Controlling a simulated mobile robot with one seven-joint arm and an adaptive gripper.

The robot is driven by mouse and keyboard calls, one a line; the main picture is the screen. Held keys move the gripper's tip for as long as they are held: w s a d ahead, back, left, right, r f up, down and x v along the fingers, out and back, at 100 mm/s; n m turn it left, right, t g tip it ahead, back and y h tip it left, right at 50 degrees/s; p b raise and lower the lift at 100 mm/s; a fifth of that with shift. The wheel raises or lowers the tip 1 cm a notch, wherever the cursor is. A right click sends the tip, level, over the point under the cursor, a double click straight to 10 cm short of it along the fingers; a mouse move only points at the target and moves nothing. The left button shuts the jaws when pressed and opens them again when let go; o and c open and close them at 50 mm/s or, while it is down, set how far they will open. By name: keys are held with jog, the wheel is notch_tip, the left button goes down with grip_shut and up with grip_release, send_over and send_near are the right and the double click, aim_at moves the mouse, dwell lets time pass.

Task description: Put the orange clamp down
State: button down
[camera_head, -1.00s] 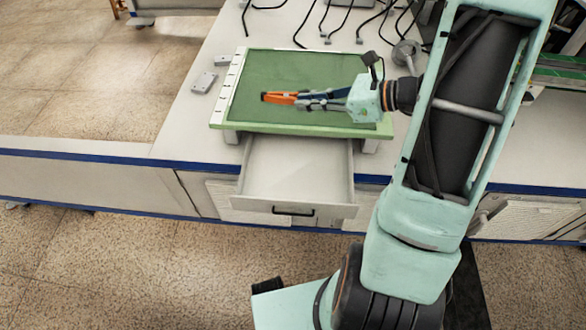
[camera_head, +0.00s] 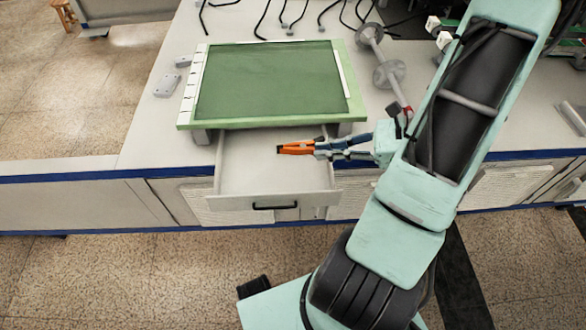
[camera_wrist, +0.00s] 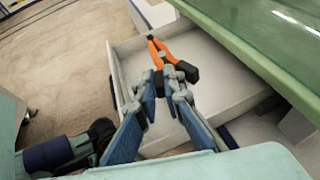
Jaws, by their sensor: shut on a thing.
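The orange clamp (camera_head: 297,148) has orange jaws and a dark body. My gripper (camera_head: 322,149) is shut on it and holds it over the right part of the open drawer (camera_head: 240,170), in front of the green-topped board. In the wrist view the clamp (camera_wrist: 157,52) points away from my gripper (camera_wrist: 163,82), with the pale drawer floor (camera_wrist: 205,60) below it. The clamp looks apart from the drawer floor, though its exact height is hard to tell. The drawer looks empty where it is visible.
The green board (camera_head: 270,80) stands on feet on the white bench, above and behind the drawer. Small grey blocks (camera_head: 167,85) lie left of it. A grey metal part with discs (camera_head: 385,72) stands to the right. Black cables (camera_head: 265,20) lie at the back.

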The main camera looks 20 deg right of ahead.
jog(key=b, duration=0.2)
send_over(297, 174)
jog(key=f, duration=0.3)
jog(key=d+f, duration=0.1)
jog(key=f, duration=0.1)
jog(key=shift+s+f, duration=0.25)
jog(key=shift+s, duration=0.1)
jog(key=shift+w+a+f+b, duration=0.2)
jog(key=shift+f+b, duration=0.1)
jog(key=shift+f, duration=0.45)
jog(key=shift+w+a+f+b, duration=0.1)
jog(key=shift+a+f+b, duration=0.15)
jog(key=shift+f, duration=0.5)
jog(key=shift+w+a+f+b, duration=0.15)
jog(key=shift+f+b, duration=0.2)
jog(key=shift+f, duration=0.4)
jog(key=shift+f, duration=0.1)
jog(key=c, duration=2)
grip_release()
jog(key=shift+c, duration=0.2)
jog(key=shift+d+r, duration=0.15)
jog(key=shift+r, duration=0.1)
jog(key=p+v, duration=0.3)
jog(key=v, duration=0.8)
jog(key=shift+s+d, duration=0.25)
